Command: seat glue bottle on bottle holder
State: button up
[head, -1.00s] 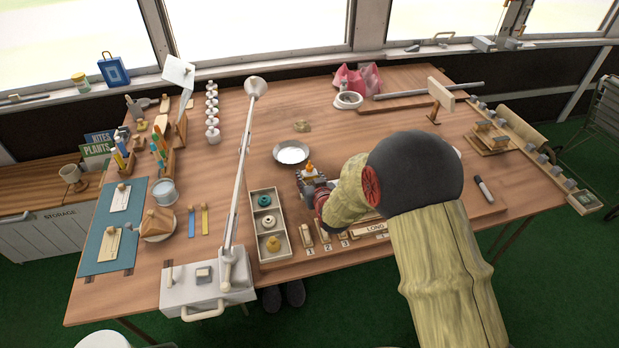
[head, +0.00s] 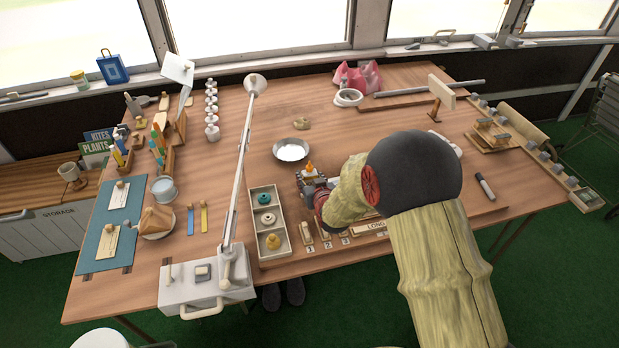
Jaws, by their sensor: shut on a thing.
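My gripper (head: 313,178) is over the middle of the table, just in front of a shallow metal dish. It is shut on the glue bottle (head: 309,166), of which only an orange tip and a small pale part show above the fingers. The rest of the bottle is hidden by the fingers and my arm. I cannot tell whether its base touches the table. I cannot surely pick out the bottle holder; a white ring-shaped stand (head: 348,97) at the back is open on top and apart from my gripper.
The metal dish (head: 291,157) lies just behind my gripper. A compartment tray (head: 254,214) with spools is to the left, beside a long lamp arm (head: 242,165). A pink object (head: 358,76) stands at the back. Numbered wooden blocks (head: 326,232) lie in front.

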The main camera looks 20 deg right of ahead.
jog(key=shift+f+b, duration=0.35)
jog(key=shift+f, duration=0.1)
jog(key=o, duration=1.3)
jog(key=shift+o, duration=1.3)
jog(key=o, duration=0.4)
jog(key=shift+s+r, duration=0.1)
jog(key=shift+r, duration=0.05)
jog(key=shift+s+r+p, duration=0.65)
jog(key=shift+s+r, duration=0.3)
jog(key=shift+s, duration=0.15)
jog(key=shift+s+r+p, duration=0.65)
jog(key=shift+s+r, duration=0.25)
jog(key=shift+s, duration=0.2)
jog(key=shift+s, duration=0.15)
